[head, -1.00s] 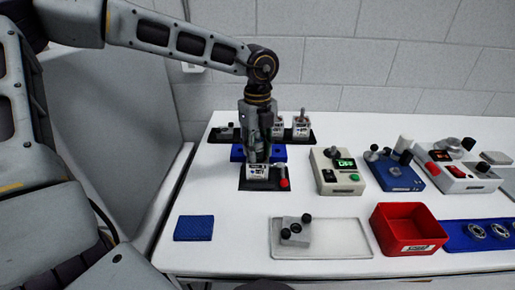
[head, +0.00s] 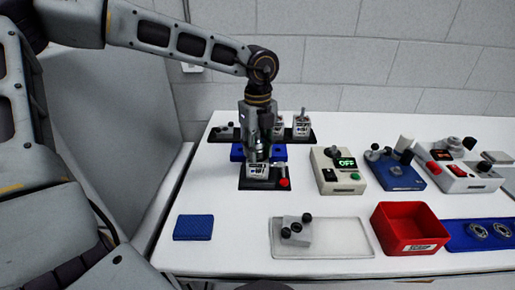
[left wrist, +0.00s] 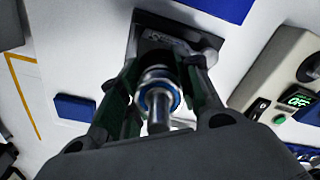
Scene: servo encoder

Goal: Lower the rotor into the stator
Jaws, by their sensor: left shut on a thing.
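My left gripper (head: 258,150) points straight down over the white labelled stator block (head: 257,171), which sits on a black fixture (head: 250,185) with a red knob. In the left wrist view my left gripper (left wrist: 158,92) is shut on the rotor (left wrist: 158,118), a metal shaft with a blue-ringed bearing. The rotor's lower end and the stator opening are hidden by the fingers, so I cannot tell how deep it sits. The black fixture also shows in the left wrist view (left wrist: 141,22). My right gripper is not in view.
To the right are a control box (head: 338,172) reading OFF, a blue device (head: 396,174) and a red bin (head: 408,229). A clear tray (head: 345,238) and blue mat (head: 193,228) lie in front.

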